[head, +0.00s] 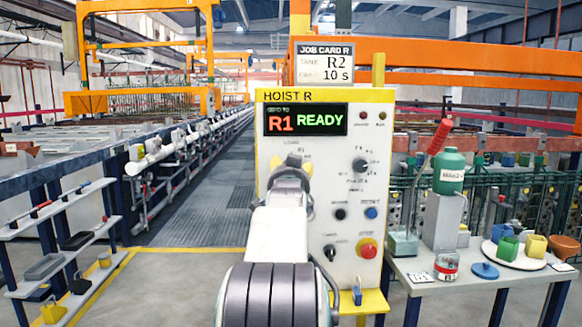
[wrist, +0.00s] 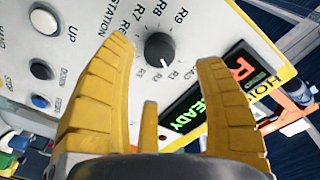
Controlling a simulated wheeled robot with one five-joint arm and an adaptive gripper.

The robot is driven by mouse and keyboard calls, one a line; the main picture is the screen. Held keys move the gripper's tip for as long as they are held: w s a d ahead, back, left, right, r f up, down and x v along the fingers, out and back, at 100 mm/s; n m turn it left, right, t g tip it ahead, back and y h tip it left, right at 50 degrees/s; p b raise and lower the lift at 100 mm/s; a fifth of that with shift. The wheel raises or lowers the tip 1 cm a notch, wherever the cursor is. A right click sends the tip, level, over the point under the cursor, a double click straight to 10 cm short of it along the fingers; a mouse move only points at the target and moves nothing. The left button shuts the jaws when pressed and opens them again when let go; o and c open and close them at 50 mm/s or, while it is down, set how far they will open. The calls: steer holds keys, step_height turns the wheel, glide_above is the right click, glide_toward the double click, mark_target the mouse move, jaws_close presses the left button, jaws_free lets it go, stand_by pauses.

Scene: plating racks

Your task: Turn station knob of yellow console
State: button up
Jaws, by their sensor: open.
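The console (head: 385,70) labelled HOIST R has a white face with yellow trim, and its display (head: 305,119) reads R1 READY. Its station knob (wrist: 159,47) is round and black, ringed by labels from LOAD and R1 up to R9. The white mark on the knob is on the side toward the low-numbered labels; its exact setting is too small to tell. My gripper (wrist: 164,52) is open, its yellow fingers on either side of the knob in the wrist view, apparently short of it.
Another black knob (head: 360,165), black and blue buttons and a red emergency button (head: 367,249) sit on the same face. A job card (head: 325,63) above reads R2, 10 s. A side table (head: 480,290) with a green bottle stands right; a shelf (head: 60,225) stands left.

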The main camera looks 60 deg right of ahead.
steer(key=shift+p+x, duration=0.75)
steer(key=shift+x, duration=2.1)
steer(key=shift+c, duration=0.4)
steer(key=c, duration=1.1)
steer(key=shift+c, duration=0.2)
steer(key=shift+a+m+b, duration=0.1)
steer(key=shift+m+b, duration=0.2)
steer(key=shift+b, duration=0.1)
steer(key=shift+r+m+b, duration=0.2)
steer(key=shift+m+b, duration=0.4)
steer(key=shift+m, duration=2.1)
